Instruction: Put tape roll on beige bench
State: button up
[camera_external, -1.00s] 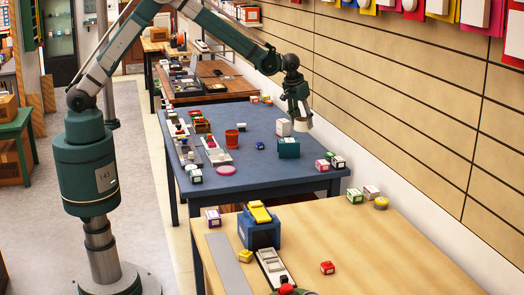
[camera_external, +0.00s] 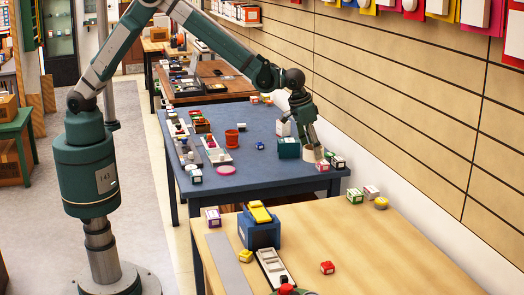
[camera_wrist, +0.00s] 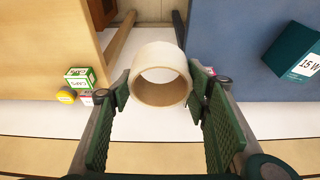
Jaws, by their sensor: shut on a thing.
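A pale cream tape roll (camera_external: 313,154) hangs in my gripper (camera_external: 308,138), in front of the right end of the blue table's near edge. In the wrist view, the tape roll (camera_wrist: 160,58) sits between the two green fingers of my gripper (camera_wrist: 160,90), its open ring facing the camera. The beige bench (camera_external: 400,255) is the near table in the external view. In the wrist view, the beige bench (camera_wrist: 40,45) lies to the left of the roll, with a gap between bench and blue table under it.
The blue table (camera_external: 265,170) stands behind the bench, with a teal box (camera_external: 289,148) near the roll. On the bench are a blue box with yellow top (camera_external: 259,232), small boxes (camera_external: 355,196), a yellow round item (camera_external: 381,203) and a red cube (camera_external: 327,267). The bench's right middle is clear.

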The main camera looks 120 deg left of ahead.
jog(key=w+d+m, duration=0.2)
jog(key=w+d, duration=0.1)
jog(key=d, duration=1.2)
jog(key=w+d+m+h, duration=0.1)
jog(key=w+d+m, duration=0.1)
jog(key=d, duration=1.4)
jog(key=shift+w+t, duration=0.4)
jog(key=shift+w, duration=0.05)
jog(key=shift+f+b, duration=0.55)
jog(key=shift+f, duration=2.55)
jog(key=shift+f, duration=1.85)
jog(key=shift+f+b, duration=0.15)
jog(key=shift+b, duration=0.2)
